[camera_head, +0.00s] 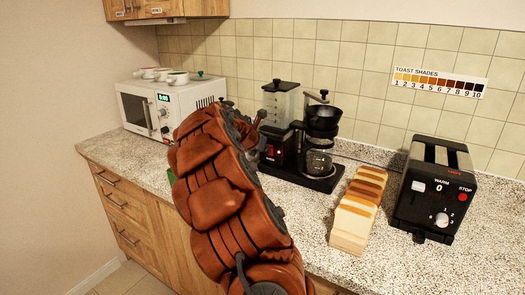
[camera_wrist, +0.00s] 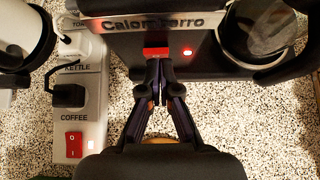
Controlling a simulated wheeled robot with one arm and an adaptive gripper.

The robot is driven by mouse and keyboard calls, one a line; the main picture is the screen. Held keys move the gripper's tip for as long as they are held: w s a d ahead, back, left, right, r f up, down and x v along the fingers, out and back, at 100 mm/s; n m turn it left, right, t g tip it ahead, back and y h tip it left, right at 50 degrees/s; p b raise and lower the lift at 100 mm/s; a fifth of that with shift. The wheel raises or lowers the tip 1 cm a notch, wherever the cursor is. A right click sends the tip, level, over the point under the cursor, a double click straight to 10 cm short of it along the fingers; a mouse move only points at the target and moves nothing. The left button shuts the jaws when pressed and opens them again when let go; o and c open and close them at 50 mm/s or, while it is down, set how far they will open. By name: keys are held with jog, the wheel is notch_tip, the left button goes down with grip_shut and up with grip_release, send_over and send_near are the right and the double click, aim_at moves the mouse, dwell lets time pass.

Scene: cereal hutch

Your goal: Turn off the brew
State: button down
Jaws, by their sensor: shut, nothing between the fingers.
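The black coffee maker (camera_head: 275,148) stands on the counter against the tiled wall, with a glass carafe (camera_head: 319,160) under its filter holder. My arm partly covers its left side. In the wrist view its front (camera_wrist: 215,72) carries a red switch (camera_wrist: 156,52) and a lit red light (camera_wrist: 187,52). My gripper (camera_wrist: 160,66) is shut and empty. Its tips are just below the red switch in the picture; I cannot tell whether they touch it.
A power strip (camera_wrist: 97,110) labelled KETTLE and COFFEE has a red rocker switch (camera_wrist: 74,145) beside a pale light. A toaster (camera_head: 434,187) and sliced bread (camera_head: 357,208) stand at right. A microwave (camera_head: 170,104) with cups on top stands at left.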

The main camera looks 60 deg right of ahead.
jog(key=shift+r, duration=0.1)
dwell(0.3)
jog(key=shift+d+r+y+p, duration=0.1)
jog(key=shift+d+y+p, duration=0.2)
jog(key=shift+p, duration=0.75)
jog(key=shift+r, duration=0.1)
jog(key=shift+r+p, duration=0.65)
jog(key=shift+p, duration=0.25)
jog(key=shift+a, duration=0.1)
